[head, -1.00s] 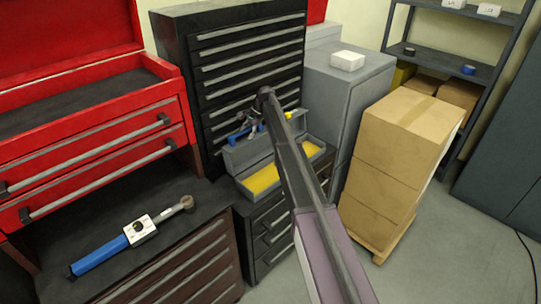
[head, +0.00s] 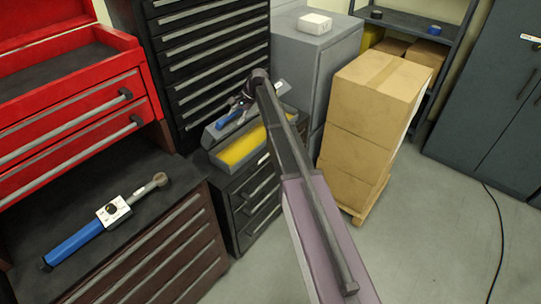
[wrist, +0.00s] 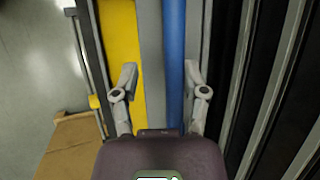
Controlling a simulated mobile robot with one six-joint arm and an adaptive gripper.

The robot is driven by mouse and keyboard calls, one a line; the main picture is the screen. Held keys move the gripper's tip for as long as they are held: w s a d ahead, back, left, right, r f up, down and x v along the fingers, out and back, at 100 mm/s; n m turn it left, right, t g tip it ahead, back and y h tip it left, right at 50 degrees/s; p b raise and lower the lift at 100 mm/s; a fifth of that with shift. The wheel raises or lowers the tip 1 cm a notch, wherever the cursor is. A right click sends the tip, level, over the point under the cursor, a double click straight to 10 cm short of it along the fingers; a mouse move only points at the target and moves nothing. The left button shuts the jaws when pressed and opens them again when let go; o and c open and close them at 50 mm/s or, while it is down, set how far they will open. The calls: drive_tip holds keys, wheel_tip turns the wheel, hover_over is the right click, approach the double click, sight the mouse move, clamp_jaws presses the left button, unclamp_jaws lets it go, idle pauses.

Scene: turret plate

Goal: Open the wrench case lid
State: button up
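The wrench case (head: 237,160) is a grey box with yellow foam inside, on top of a low black drawer cabinet. Its grey lid (head: 213,137) is raised and leans back, and the yellow foam is exposed. My gripper (head: 238,103) is at the upper edge of the lid, partly hidden by my arm in the head view. In the wrist view, my gripper (wrist: 161,72) has its fingers apart. A long blue bar (wrist: 173,60) and a grey strip lie between the fingers, with yellow foam (wrist: 119,40) to the left. Contact with the lid cannot be told.
A tall black drawer cabinet (head: 205,60) stands close behind the case. A red tool chest (head: 75,125) and a blue-handled wrench (head: 80,240) on a dark bench are at left. Stacked cardboard boxes (head: 365,120) stand at right.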

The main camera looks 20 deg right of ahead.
drive_tip(key=s+d+f+n+t+y+b, duration=0.3)
drive_tip(key=f+b, duration=0.4)
drive_tip(key=b, duration=0.6)
drive_tip(key=s+d+f+t+y+b, duration=0.2)
drive_tip(key=s+f+t+y+b, duration=0.4)
drive_tip(key=b, duration=0.7)
drive_tip(key=s+d+g+h+p, duration=0.1)
drive_tip(key=s+d, duration=0.1)
drive_tip(key=d, duration=0.4)
drive_tip(key=shift+d+r+p, duration=0.15)
drive_tip(key=shift+r+p, duration=0.2)
idle(0.4)
idle(0.3)
